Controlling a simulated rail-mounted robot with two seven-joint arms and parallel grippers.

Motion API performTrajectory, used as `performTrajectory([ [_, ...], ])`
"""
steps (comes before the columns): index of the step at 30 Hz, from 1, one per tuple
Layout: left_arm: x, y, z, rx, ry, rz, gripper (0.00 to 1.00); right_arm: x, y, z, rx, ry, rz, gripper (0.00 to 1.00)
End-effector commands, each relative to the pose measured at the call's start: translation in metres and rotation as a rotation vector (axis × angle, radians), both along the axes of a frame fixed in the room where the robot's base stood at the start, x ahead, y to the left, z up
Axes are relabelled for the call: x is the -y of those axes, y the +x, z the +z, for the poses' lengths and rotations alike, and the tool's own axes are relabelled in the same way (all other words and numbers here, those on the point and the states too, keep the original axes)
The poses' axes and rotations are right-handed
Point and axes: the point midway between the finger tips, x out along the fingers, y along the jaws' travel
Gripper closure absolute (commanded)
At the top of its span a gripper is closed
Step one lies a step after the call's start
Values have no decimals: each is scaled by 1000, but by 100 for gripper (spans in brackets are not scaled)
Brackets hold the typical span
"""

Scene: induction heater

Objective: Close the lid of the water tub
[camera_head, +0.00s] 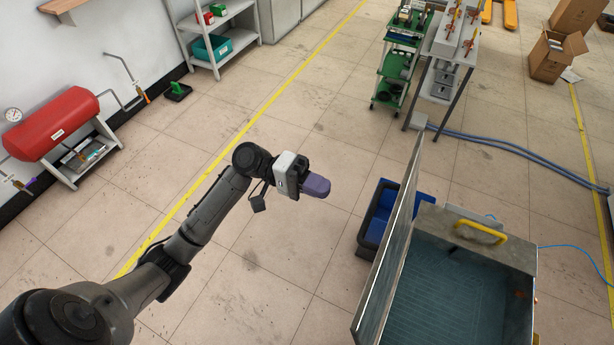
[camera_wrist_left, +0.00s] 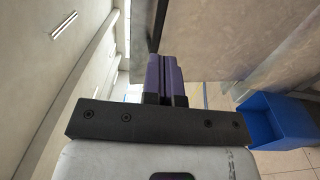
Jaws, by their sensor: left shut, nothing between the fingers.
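The water tub (camera_head: 522,252) is a metal box at the lower right of the head view, with teal water or a teal floor inside. Its lid (camera_head: 393,240) stands raised on the tub's left side, seen nearly edge-on. My left gripper (camera_head: 318,186), with purple fingers, is shut and empty. It is in the air to the left of the lid, apart from it in the head view. In the left wrist view the purple fingers (camera_wrist_left: 164,76) are together, with a large grey panel, likely the lid, beyond them. My right gripper is not in view.
A dark and blue bin (camera_head: 378,215) stands on the floor behind the lid; a blue bin (camera_wrist_left: 275,120) also shows in the left wrist view. A yellow handle (camera_head: 482,230) is at the tub's back edge. Floor around my left arm is clear. A green cart (camera_head: 400,65) stands farther back.

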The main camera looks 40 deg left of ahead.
Motion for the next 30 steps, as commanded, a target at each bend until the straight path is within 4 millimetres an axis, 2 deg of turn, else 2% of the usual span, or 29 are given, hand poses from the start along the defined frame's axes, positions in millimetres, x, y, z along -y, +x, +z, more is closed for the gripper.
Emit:
performTrajectory([
  [6,39,10,4,2,-1,-1,100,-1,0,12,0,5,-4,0],
  [12,64,16,4,1,-1,0,100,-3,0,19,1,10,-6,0],
  [19,78,20,3,1,1,1,100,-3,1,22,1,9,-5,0],
  [30,80,20,2,1,1,1,100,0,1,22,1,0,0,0],
])
